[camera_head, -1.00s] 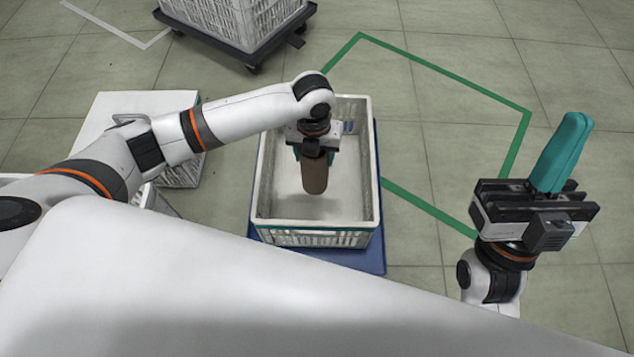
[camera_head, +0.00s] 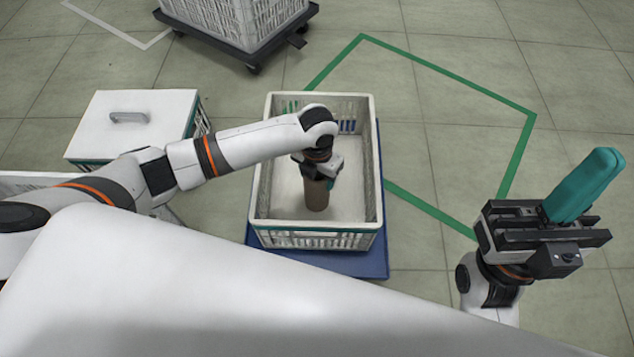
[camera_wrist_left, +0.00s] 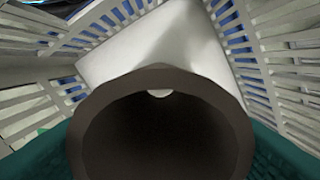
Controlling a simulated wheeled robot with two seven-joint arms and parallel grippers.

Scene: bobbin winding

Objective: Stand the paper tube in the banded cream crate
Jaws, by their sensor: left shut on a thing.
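The brown paper tube (camera_head: 316,198) is upright inside the banded cream crate (camera_head: 312,241), near its middle. My left gripper (camera_head: 318,180) is shut on the tube's upper part. In the left wrist view the tube (camera_wrist_left: 160,85) shows its open end, with a teal finger on either side. The crate's slatted walls (camera_wrist_left: 235,40) and pale floor surround it there. I cannot tell whether the tube's lower end touches the floor. My right gripper (camera_head: 585,187) is empty, its teal fingers together, away to the right of the crate.
The crate stands on a blue base (camera_head: 372,262). A white lidded box (camera_head: 135,125) with a grey handle stands to its left. Another white crate (camera_head: 235,20) sits on a dark dolly at the back. Green tape (camera_head: 450,72) marks clear floor on the right.

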